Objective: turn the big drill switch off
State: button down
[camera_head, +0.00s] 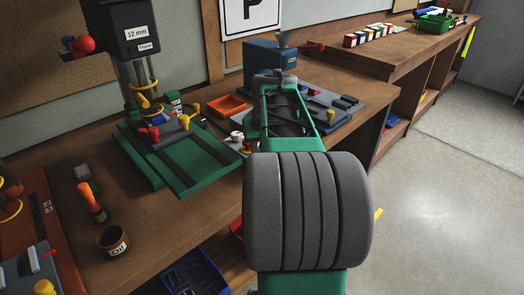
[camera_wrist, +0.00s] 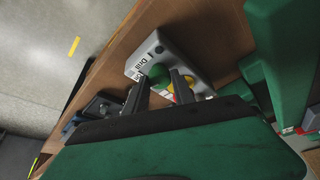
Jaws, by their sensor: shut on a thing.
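In the wrist view, a light grey switch box (camera_wrist: 137,65) with a "Drill" label lies on the brown bench. In the head view, my green and grey arm covers my fingers and most of this spot. The big drill (camera_head: 138,38), a dark press with a "12 mm" sign, stands at the upper left over its green base (camera_head: 172,165).
An orange tray (camera_head: 228,106) and a blue machine (camera_head: 265,62) stand near my arm. A brown pot (camera_head: 113,239) and an orange-handled tool (camera_head: 92,203) lie on the bench at the left. The floor at the right is clear.

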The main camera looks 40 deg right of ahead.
jog(key=shift+m+g+h, duration=0.3)
jog(key=shift+m+g, duration=0.1)
jog(key=shift+m, duration=0.8)
jog(key=c, duration=1.1)
grip_release()
jog(key=v, duration=0.7)
jog(key=shift+a+r, duration=0.2)
jog(key=shift+r, duration=0.15)
